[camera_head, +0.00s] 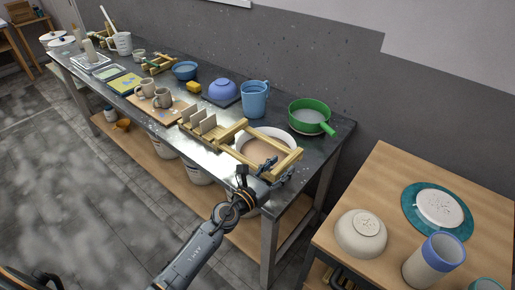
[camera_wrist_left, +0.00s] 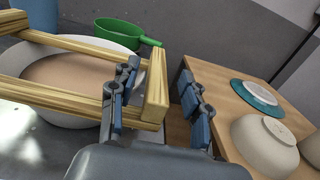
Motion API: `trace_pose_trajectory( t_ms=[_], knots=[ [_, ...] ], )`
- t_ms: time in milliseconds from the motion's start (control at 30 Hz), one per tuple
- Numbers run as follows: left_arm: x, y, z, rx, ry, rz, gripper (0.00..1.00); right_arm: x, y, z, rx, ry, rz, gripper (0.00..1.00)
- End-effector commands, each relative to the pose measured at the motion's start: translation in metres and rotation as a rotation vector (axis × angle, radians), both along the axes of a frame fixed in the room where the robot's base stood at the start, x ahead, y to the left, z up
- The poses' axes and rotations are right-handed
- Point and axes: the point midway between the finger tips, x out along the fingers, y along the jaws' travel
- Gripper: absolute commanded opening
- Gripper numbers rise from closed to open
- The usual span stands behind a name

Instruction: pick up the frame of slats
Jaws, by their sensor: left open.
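The frame of slats (camera_head: 276,140) is pale yellow wood and lies across the top of a wide white bowl (camera_head: 241,146) holding brownish liquid, at the front right of the metal bench. Its left part carries several upright beige tiles (camera_head: 203,120). My left gripper (camera_head: 263,179) is at the frame's right front corner. In the left wrist view my gripper (camera_wrist_left: 159,80) is open, with the frame's end slat (camera_wrist_left: 156,92) between its two fingers. I cannot tell whether either finger touches the wood. My right gripper is not in view.
A green pan (camera_head: 309,117) and a blue jug (camera_head: 254,99) stand behind the frame. A board with mugs (camera_head: 162,97) is to its left. A wooden table (camera_head: 380,184) at right holds an upturned bowl (camera_head: 360,233), a teal plate (camera_head: 411,205) and a blue-rimmed vase (camera_head: 432,262).

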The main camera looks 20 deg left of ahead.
Motion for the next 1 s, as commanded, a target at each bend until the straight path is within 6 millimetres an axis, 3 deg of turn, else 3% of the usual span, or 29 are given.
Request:
trace_pose_trajectory(
  t_ms=[100, 233, 533, 567, 800, 1000],
  knots=[
    [0.02, -0.007, -0.001, -0.002, -0.002, -0.001, 0.47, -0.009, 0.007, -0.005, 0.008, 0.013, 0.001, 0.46],
    [0.035, -0.013, -0.001, -0.002, -0.002, -0.001, 0.47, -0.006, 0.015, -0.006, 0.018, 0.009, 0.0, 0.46],
    [0.04, -0.015, -0.001, 0.0, -0.001, -0.001, 0.47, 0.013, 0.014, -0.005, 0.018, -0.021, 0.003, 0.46],
    [0.04, -0.015, -0.001, 0.0, -0.001, -0.001, 0.45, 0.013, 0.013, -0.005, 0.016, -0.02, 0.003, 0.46],
    [0.04, -0.015, -0.001, 0.0, -0.001, -0.001, 0.0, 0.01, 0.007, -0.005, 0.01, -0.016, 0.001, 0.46],
    [0.04, -0.015, -0.001, 0.0, -0.002, -0.001, 0.0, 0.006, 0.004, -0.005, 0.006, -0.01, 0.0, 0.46]
  ],
)
